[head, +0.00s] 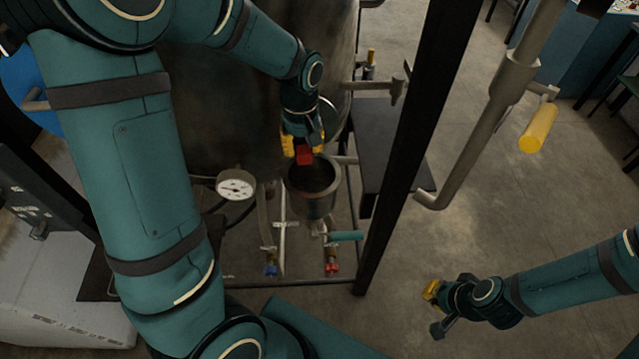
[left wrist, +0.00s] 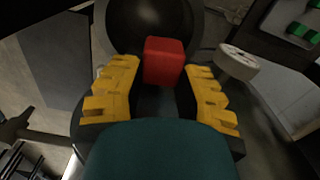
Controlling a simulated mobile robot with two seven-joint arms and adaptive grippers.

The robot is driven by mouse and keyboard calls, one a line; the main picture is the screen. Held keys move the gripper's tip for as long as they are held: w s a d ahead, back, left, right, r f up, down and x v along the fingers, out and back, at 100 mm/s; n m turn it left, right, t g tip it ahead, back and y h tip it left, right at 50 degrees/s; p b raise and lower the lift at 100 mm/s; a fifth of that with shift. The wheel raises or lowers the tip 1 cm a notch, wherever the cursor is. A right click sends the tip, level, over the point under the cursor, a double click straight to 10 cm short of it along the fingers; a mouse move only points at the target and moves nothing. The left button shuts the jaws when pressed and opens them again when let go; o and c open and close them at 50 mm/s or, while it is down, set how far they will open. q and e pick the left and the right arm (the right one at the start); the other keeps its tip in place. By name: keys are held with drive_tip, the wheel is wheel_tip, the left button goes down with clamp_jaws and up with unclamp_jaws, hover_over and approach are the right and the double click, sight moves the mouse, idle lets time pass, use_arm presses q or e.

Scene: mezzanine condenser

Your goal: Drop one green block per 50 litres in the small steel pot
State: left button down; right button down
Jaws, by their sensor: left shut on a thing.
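My left gripper (head: 304,155) is shut on a red block (head: 304,155), just above the back rim of the small steel pot (head: 316,205). In the left wrist view the red block (left wrist: 164,61) sits between the yellow fingers of the left gripper (left wrist: 165,82), with the pot's dark round mouth (left wrist: 140,22) beyond it. Several green blocks (left wrist: 297,29) lie in a grey tray at the top right of that view. A round white dial gauge (head: 235,187) is left of the pot; its reading is too small to tell. My right gripper (head: 434,293) is low at the right, far from the pot.
A large dark tank (head: 260,110) stands behind the pot. A black post (head: 415,150) and a grey pipe (head: 475,140) with a yellow handle (head: 538,127) rise to the right. Valves with blue and red handles (head: 332,267) sit below the pot.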

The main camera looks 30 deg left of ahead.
sight(303, 164)
use_arm(q)
drive_tip(key=shift+s+f, duration=0.3)
drive_tip(key=shift+f, duration=0.3)
drive_tip(key=shift+w+f+b, duration=0.1)
drive_tip(key=shift+f+b, duration=1.2)
drive_tip(key=shift+f, duration=0.95)
drive_tip(key=c, duration=0.6)
unclamp_jaws()
drive_tip(key=shift+r, duration=0.1)
drive_tip(key=shift+c, duration=0.2)
wheel_tip(303, 164, up, 12)
